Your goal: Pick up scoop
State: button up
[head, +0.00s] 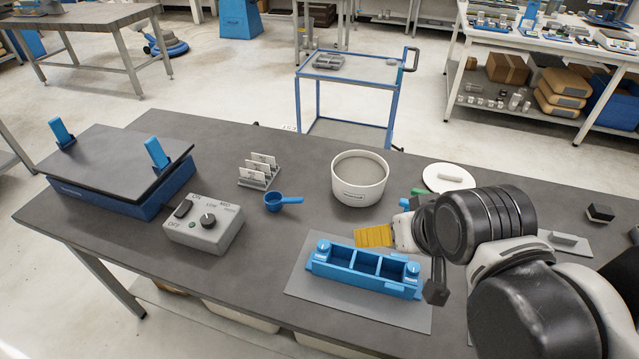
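The blue scoop (281,201) lies on the dark grey table top. Its round cup is at the left and its short handle points right. My gripper (398,236) is at the end of my black and white arm, to the right of the scoop and well apart from it. My own arm partly covers the gripper, and I cannot make out whether its fingers are open. A yellow ribbed piece (374,236) shows beside it; I cannot tell whether it belongs to the gripper.
A white round tub (359,180) stands right of the scoop. A card rack (261,168) is behind it. A grey control box (203,224) and a blue-based platform (117,164) are at left. A blue tray (365,272) sits on a grey mat in front. A white lid (449,178) lies behind my arm.

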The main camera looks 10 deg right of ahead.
aim_at(274, 201)
jog(key=i+j, duration=0.15)
jog(key=j, duration=0.3)
jog(key=i+j+z, duration=0.15)
jog(key=j, duration=0.25)
jog(key=i+j, duration=0.1)
jog(key=j, duration=0.35)
jog(key=i+j+z, duration=0.15)
jog(key=j, duration=0.7)
jog(key=i+l, duration=0.1)
